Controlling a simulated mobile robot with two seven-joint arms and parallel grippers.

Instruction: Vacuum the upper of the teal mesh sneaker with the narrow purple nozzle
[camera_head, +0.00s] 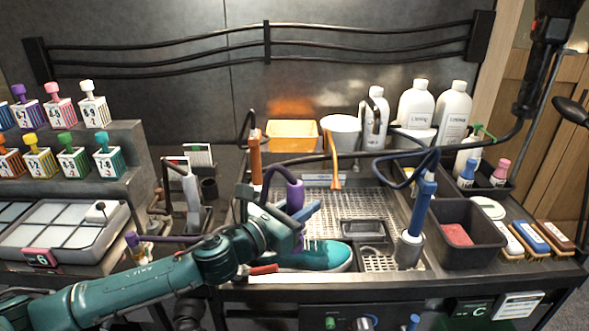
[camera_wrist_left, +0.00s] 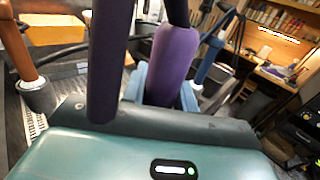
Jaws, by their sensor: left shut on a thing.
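The teal mesh sneaker (camera_head: 325,256) lies at the front of the sink grate, toe to the right, with a pale sole. My left arm and gripper hide its heel side. My left gripper (camera_head: 304,214) is shut on the narrow purple nozzle (camera_head: 295,197), above the sneaker's lace area. The nozzle's lower end is close over the upper; I cannot tell whether it touches. In the left wrist view the purple nozzle (camera_wrist_left: 172,62) stands between the blue fingers (camera_wrist_left: 160,88), with a dark hose in front. My right gripper is not in view.
An orange-handled tool (camera_head: 255,160) and a blue-handled tool (camera_head: 422,200) stand upright beside the sink. A dark bin (camera_head: 462,245) and brushes (camera_head: 528,238) are at right. White bottles (camera_head: 415,105) stand behind. A tray (camera_head: 65,240) lies at left. Hoses hang over the sink.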

